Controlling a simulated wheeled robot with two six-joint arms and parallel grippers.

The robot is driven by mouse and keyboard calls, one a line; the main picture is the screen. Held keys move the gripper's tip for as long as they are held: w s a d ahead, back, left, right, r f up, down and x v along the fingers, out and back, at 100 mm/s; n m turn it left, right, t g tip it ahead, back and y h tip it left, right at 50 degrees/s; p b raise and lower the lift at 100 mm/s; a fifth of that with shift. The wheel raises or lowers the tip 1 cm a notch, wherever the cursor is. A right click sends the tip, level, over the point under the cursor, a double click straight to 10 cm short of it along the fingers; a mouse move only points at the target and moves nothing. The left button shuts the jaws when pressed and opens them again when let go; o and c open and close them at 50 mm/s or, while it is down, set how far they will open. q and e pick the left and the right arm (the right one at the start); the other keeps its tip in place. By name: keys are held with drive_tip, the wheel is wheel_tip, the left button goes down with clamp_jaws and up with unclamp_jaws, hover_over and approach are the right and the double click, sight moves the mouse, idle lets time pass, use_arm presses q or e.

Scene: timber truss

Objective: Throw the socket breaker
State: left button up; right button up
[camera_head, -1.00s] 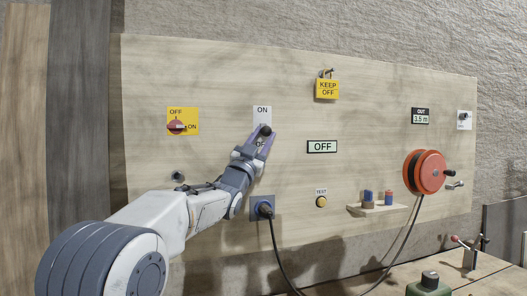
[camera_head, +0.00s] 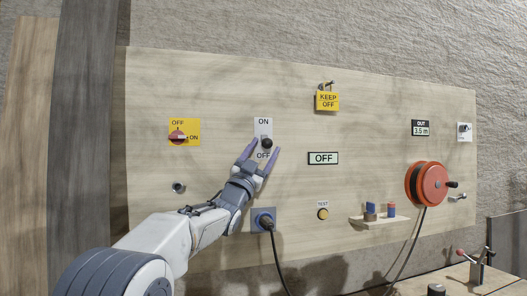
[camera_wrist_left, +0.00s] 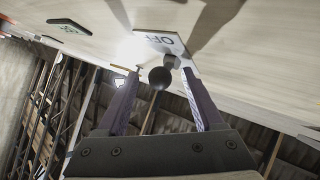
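The socket breaker is a white plate (camera_head: 263,127) marked ON above and OFF below, with a lever ending in a black ball knob (camera_head: 267,143). The knob sits between the two words. My left gripper (camera_head: 265,150) is open, its purple fingers on either side of the knob from below. In the left wrist view, the knob (camera_wrist_left: 160,77) lies between the spread fingers, with visible gaps to both. The blue socket (camera_head: 257,224) below the breaker holds a black plug. A display (camera_head: 323,158) reads OFF. My right gripper is not in view.
A yellow rotary switch (camera_head: 184,132) is left of the breaker. A yellow KEEP OFF padlock (camera_head: 327,101), a TEST button (camera_head: 322,214) and an orange cable reel (camera_head: 427,184) are to the right. A small shelf (camera_head: 379,221) holds a few small parts. A black cable hangs from the plug.

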use_arm(q)
drive_tip(key=shift+s+a+f+b, duration=0.15)
drive_tip(key=shift+s+f+b, duration=0.2)
drive_tip(key=shift+b, duration=0.05)
drive_tip(key=b+v, duration=0.4)
drive_tip(key=v, duration=0.5)
drive_tip(key=shift+s, duration=0.25)
drive_tip(key=shift+f, duration=0.1)
